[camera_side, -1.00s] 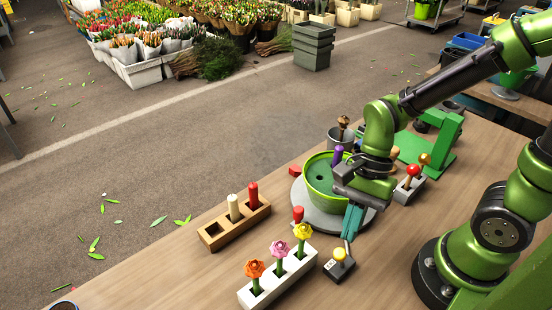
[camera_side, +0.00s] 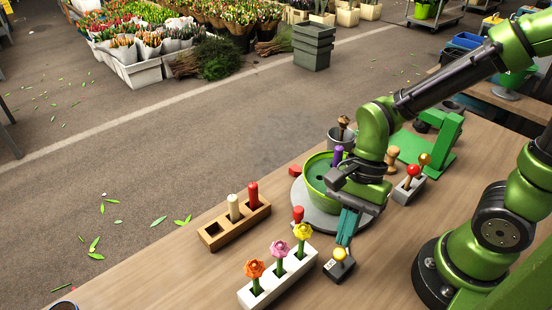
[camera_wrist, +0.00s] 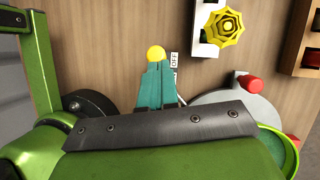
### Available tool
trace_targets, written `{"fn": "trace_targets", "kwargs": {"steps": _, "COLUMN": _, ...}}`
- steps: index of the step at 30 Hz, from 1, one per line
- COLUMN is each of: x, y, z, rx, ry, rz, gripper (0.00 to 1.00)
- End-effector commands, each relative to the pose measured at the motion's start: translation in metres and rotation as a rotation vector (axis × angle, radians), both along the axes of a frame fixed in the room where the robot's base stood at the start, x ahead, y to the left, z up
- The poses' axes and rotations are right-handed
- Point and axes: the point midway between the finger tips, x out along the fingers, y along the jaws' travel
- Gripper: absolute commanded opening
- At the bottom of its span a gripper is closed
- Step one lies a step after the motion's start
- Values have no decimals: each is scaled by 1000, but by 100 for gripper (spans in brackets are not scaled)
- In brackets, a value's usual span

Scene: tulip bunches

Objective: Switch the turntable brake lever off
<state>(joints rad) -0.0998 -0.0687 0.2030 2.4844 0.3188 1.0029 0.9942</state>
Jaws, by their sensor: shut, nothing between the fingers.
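The brake lever's yellow knob (camera_side: 340,254) stands on a small dark base with a white label, at the front of the table. In the wrist view the yellow knob (camera_wrist: 156,53) is just beyond my fingertips, and a label reading OFF (camera_wrist: 174,59) is beside it. My gripper (camera_side: 345,238) has teal fingers, shut and empty, pointing down right behind the knob. The fingers hide part of the lever in the wrist view, so I cannot tell whether they touch it. The grey turntable (camera_side: 322,222) carries a green round tub (camera_side: 320,172) behind my gripper.
A white holder (camera_side: 278,279) with three flowers stands close left of the lever. A wooden block (camera_side: 234,228) with cream and red pegs is farther left. A grey block with red and yellow knobs (camera_side: 408,190) is at right. Bare table lies right of the lever.

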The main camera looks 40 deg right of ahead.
Motion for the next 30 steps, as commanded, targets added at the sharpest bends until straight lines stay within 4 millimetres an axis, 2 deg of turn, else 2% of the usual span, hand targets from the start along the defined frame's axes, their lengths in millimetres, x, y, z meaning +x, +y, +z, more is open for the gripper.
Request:
{"fn": "trace_targets", "kwargs": {"steps": 5, "x": 4, "y": -7, "z": 15, "rx": 1, "ry": -6, "rz": -3, "gripper": 0}}
{"fn": "trace_targets", "kwargs": {"steps": 12, "x": 12, "y": -26, "z": 57, "rx": 1, "ry": -7, "rz": -3, "gripper": 0}}
{"fn": "trace_targets", "kwargs": {"steps": 18, "x": 15, "y": -39, "z": 82, "rx": 0, "ry": -3, "rz": -3, "gripper": 0}}
{"fn": "trace_targets", "kwargs": {"steps": 23, "x": 16, "y": -42, "z": 89, "rx": 0, "ry": -2, "rz": 0, "gripper": 0}}
{"fn": "trace_targets", "kwargs": {"steps": 30, "x": 16, "y": -42, "z": 89, "rx": 0, "ry": -1, "rz": 0, "gripper": 0}}
